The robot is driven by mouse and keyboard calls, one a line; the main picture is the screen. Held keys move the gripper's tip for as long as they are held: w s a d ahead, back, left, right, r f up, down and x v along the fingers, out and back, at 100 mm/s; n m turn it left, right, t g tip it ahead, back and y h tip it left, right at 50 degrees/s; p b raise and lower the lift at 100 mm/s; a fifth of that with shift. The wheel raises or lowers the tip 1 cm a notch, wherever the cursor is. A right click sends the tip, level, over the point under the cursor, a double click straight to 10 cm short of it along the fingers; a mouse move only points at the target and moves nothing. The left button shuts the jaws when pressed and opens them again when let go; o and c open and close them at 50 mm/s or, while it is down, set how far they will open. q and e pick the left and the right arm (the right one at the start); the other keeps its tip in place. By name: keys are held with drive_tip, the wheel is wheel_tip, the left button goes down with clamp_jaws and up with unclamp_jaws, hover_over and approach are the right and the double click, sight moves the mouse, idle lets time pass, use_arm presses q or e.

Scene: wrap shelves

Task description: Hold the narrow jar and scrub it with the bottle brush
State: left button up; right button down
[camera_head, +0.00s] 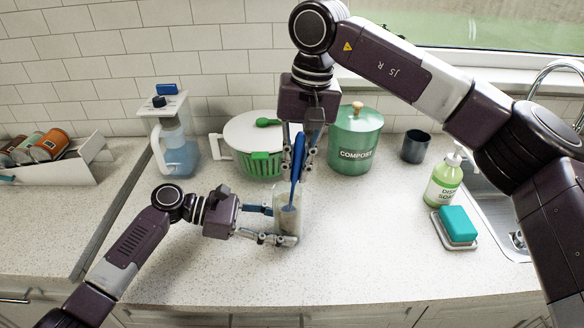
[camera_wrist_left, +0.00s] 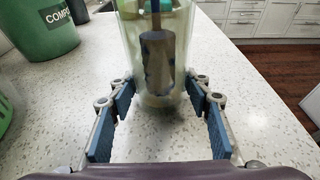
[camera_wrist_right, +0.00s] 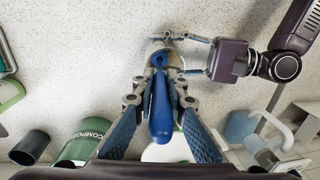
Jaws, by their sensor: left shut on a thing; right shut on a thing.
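The narrow jar (camera_head: 284,228) is clear and stands upright on the counter. It also shows in the left wrist view (camera_wrist_left: 128,62). My left gripper (camera_head: 286,225) is shut on the jar from the side, low on its body, one finger on each side. The bottle brush (camera_head: 297,158) has a blue handle, and its handle shows from above in the right wrist view (camera_wrist_right: 160,108). My right gripper (camera_head: 299,166) is shut on this handle above the jar. The brush's grey-brown head (camera_wrist_left: 157,58) is inside the jar.
Dish soap (camera_head: 441,185) and a teal sponge (camera_head: 458,223) stand right, beside the sink (camera_head: 505,215). The front counter is clear.

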sight(304, 134)
drive_tip(key=shift+d, duration=0.2)
idle(0.3)
drive_tip(key=shift+s+d+r, duration=0.1)
drive_tip(key=shift+d+r, duration=0.05)
drive_tip(key=shift+r, duration=1.35)
drive_tip(key=shift+s+d+r, duration=0.1)
drive_tip(key=shift+d+r, duration=0.05)
drive_tip(key=shift+r, duration=1.35)
wheel_tip(304, 134, down, 6)
drive_tip(key=shift+w+a, duration=0.25)
drive_tip(key=shift+a, duration=0.2)
